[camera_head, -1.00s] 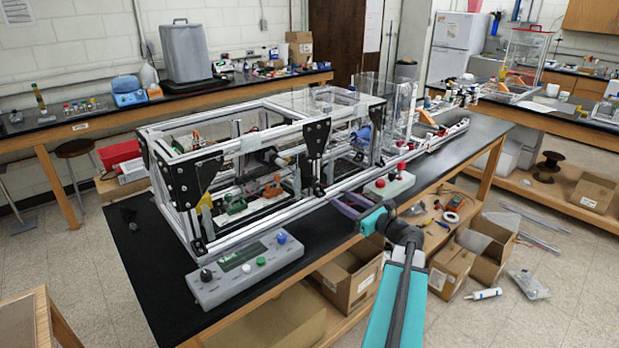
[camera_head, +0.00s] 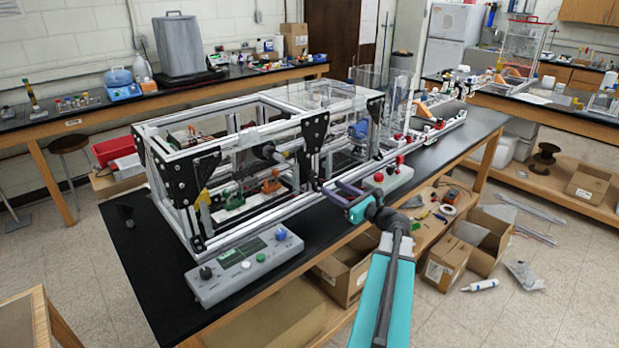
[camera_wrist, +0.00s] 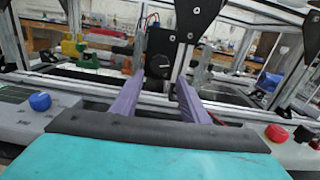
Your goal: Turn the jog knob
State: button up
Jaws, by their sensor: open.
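A grey control box (camera_head: 226,286) lies at the front left of the black bench. It carries a black knob (camera_head: 205,272) at its left end, a blue round knob (camera_head: 281,234) at its right end and small buttons between. The blue knob also shows at the left of the wrist view (camera_wrist: 40,101). No label is readable, so I cannot tell which knob is the jog knob. My gripper (camera_head: 332,190), with purple fingers, is open and empty in front of the frame's front rail. In the wrist view a black block with a round dial (camera_wrist: 163,65) appears between and beyond the fingertips.
The aluminium extrusion frame (camera_head: 255,230) with black corner plates stands just beyond my gripper. A second grey box with red buttons (camera_head: 390,180) sits to the right. Bare black bench top (camera_head: 150,285) lies at the left. Cardboard boxes (camera_head: 447,262) are below.

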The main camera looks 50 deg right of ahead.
aim_at(314, 177)
jog(key=w+p, duration=0.1)
jog(key=w, duration=0.3)
jog(key=w+p, duration=0.1)
jog(key=w, duration=0.3)
jog(key=w+p, duration=0.1)
jog(key=w, duration=0.3)
jog(key=shift+d+p, duration=0.35)
jog(key=shift+d, duration=0.05)
